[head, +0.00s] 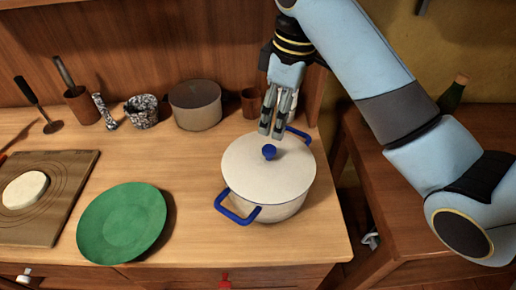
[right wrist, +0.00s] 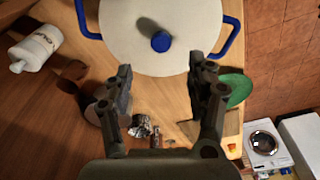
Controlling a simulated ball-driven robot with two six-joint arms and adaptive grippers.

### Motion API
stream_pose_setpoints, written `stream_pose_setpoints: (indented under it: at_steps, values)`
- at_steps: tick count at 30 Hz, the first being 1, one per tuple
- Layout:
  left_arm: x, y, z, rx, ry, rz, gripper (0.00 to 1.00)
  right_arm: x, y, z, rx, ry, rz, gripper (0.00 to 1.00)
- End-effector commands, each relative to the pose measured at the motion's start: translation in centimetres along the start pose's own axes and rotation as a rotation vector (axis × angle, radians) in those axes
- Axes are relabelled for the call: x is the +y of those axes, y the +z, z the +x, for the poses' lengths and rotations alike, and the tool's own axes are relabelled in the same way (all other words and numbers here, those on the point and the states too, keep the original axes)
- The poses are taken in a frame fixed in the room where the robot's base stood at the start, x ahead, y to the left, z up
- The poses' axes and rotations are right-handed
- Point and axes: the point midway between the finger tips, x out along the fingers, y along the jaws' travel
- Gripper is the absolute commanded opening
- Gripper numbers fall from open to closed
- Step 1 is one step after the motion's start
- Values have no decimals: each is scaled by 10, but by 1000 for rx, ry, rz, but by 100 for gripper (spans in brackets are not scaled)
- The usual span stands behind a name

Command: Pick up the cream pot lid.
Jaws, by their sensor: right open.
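The cream pot lid (head: 257,168) has a round blue knob (head: 269,152) and sits on a cream pot (head: 270,211) with blue handles, near the right end of the wooden counter. In the right wrist view the lid (right wrist: 120,38) and its blue knob (right wrist: 161,41) lie just beyond the fingertips. My right gripper (head: 273,128) points down just behind the knob in the head view, apart from it. In the right wrist view my right gripper (right wrist: 160,75) is open with nothing between its fingers. My left gripper is in neither view.
A green plate (head: 122,222) lies left of the pot. A grey pot (head: 195,105) and a brown cup (head: 251,102) stand behind. A cutting board (head: 70,205) lies at far left.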

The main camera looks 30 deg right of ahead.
Motion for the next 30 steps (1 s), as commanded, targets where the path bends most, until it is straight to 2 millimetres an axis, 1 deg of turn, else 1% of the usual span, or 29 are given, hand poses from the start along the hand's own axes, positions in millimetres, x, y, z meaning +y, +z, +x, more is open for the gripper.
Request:
stream_pose_setpoints:
  at_steps: [1,3,7,9,11,14,18,22,26,29,30]
  values:
    - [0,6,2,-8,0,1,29,-1,1,10,-4,-5,1,57]
    - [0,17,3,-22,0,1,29,-1,2,23,-5,-4,1,57]
    - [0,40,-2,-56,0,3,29,-1,0,40,-3,-4,1,57]
    - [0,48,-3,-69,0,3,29,-1,0,46,-2,-2,1,57]
    - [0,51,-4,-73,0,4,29,-1,0,50,-2,-2,1,57]
    - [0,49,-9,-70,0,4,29,-1,-1,61,-3,-4,1,57]
    - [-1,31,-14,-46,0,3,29,0,-4,83,-4,-4,1,57]
    - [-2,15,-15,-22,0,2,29,0,-4,98,-2,-2,0,57]
    - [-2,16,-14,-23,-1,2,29,0,-4,102,-1,0,0,57]
    - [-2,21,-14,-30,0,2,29,0,-4,102,-1,0,0,57]
    - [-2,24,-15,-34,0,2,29,0,-4,101,-1,0,0,55]
